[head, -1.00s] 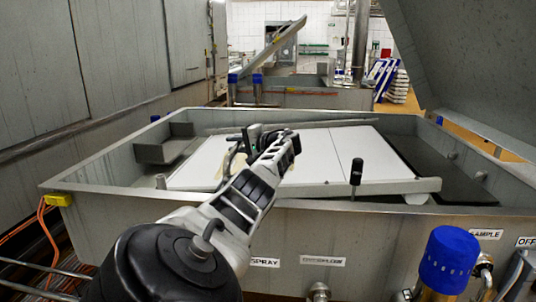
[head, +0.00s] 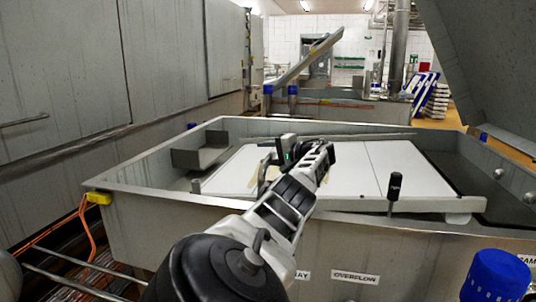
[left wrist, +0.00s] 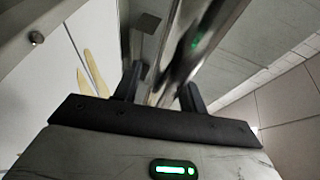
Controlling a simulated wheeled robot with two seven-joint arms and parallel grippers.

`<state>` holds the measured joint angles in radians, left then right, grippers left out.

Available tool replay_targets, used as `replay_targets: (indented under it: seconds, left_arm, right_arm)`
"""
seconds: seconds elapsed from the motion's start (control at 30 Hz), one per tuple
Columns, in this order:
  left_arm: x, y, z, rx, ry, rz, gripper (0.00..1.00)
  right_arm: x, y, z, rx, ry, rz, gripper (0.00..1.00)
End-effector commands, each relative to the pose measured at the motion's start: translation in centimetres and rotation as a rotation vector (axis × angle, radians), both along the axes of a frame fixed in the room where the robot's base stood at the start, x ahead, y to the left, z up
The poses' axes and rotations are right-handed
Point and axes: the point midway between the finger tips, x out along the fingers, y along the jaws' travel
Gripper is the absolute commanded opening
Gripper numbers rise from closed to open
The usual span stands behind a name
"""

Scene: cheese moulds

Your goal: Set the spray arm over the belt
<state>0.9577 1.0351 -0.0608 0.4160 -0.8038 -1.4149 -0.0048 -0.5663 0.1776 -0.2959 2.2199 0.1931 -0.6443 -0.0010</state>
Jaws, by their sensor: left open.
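The white belt (head: 350,167) lies flat inside the grey metal vat. A thin metal pipe (head: 372,136), which looks like the spray arm, runs across the vat beyond the belt. My left gripper (head: 272,160) is open over the belt's left part, near the pipe's left end. In the left wrist view a shiny metal bar (left wrist: 192,45) passes between the fingers of my left gripper (left wrist: 160,90). I cannot tell whether they touch it. My right gripper is not in view.
The vat's near rim (head: 330,215) crosses below my left arm. A black knob (head: 394,190) stands upright near the belt's front edge. A blue valve cap (head: 496,277) is at the lower right. A large grey panel (head: 485,60) hangs at the upper right.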

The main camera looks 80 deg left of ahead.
Motion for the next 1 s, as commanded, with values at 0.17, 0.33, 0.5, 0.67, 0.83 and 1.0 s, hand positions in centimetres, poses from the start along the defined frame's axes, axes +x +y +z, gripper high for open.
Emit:
replay_targets:
  seconds: [0.17,0.33,0.5,0.67,0.83,1.0]
  left_arm:
    - [0.8,-0.7,0.4,0.003,0.002,-0.006,0.41]
    - [2.8,-3.0,1.0,0.001,-0.001,-0.007,0.41]
    - [5.5,-6.3,1.8,0.001,-0.002,-0.005,0.41]
    - [7.8,-8.9,2.3,-0.001,-0.001,-0.001,0.41]
    - [9.5,-10.9,2.7,-0.001,-0.001,0.001,0.41]
    - [10.1,-11.7,2.9,-0.001,0.0,0.003,0.41]
  right_arm:
    - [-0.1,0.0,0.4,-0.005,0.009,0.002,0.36]
    - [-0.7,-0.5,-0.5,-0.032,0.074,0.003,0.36]
    - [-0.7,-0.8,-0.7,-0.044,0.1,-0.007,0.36]
    - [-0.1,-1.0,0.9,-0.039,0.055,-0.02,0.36]
    - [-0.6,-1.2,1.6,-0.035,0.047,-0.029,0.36]
    - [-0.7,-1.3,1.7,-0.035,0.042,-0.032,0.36]
